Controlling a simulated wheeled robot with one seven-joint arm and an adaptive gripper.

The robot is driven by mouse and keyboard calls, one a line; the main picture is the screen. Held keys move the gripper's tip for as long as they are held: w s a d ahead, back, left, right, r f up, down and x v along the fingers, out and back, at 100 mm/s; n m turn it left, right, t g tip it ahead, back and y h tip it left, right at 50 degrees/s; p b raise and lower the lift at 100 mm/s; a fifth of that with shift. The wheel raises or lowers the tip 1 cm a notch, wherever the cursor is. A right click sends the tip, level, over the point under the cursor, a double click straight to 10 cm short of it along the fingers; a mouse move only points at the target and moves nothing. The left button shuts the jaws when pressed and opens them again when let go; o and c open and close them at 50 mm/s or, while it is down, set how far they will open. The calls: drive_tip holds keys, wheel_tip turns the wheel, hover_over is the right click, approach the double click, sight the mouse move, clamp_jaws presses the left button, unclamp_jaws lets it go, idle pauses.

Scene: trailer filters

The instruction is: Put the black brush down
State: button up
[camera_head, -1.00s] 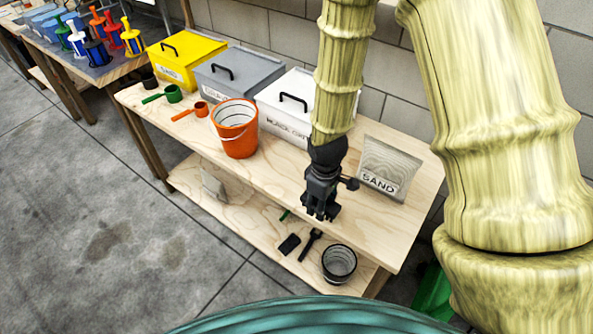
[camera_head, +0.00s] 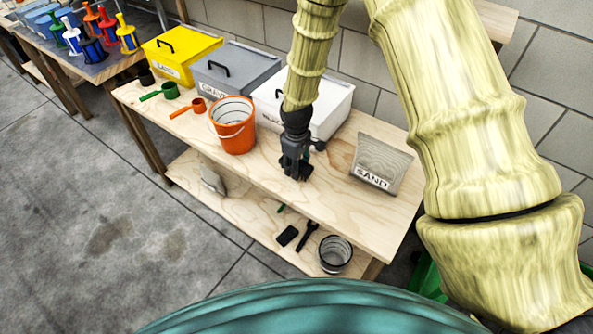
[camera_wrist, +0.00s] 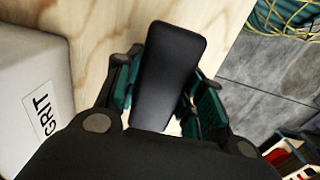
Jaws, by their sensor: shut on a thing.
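My gripper (camera_head: 297,172) is over the front part of the upper wooden tabletop (camera_head: 330,205), between the orange bucket and the sand bag. In the wrist view my gripper (camera_wrist: 164,82) has its fingers shut on the black brush (camera_wrist: 170,62). The brush shows as a smooth, dark, rounded block between the fingers, with wood behind it. I cannot tell whether it touches the tabletop. Its underside is hidden.
An orange bucket (camera_head: 233,130) stands left of my gripper, and a sand bag (camera_head: 381,165) right of it. Yellow (camera_head: 181,55), grey (camera_head: 237,75) and white (camera_head: 318,105) bins line the back.

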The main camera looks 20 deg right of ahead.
drive_tip(key=shift+f+p, duration=0.6)
drive_tip(key=shift+f, duration=1)
drive_tip(key=shift+f, duration=0.15)
drive_tip(key=o, duration=1.1)
drive_tip(key=shift+o, duration=0.2)
drive_tip(key=shift+r, duration=0.25)
drive_tip(key=shift+r+b, duration=1.6)
drive_tip(key=shift+r, duration=4.3)
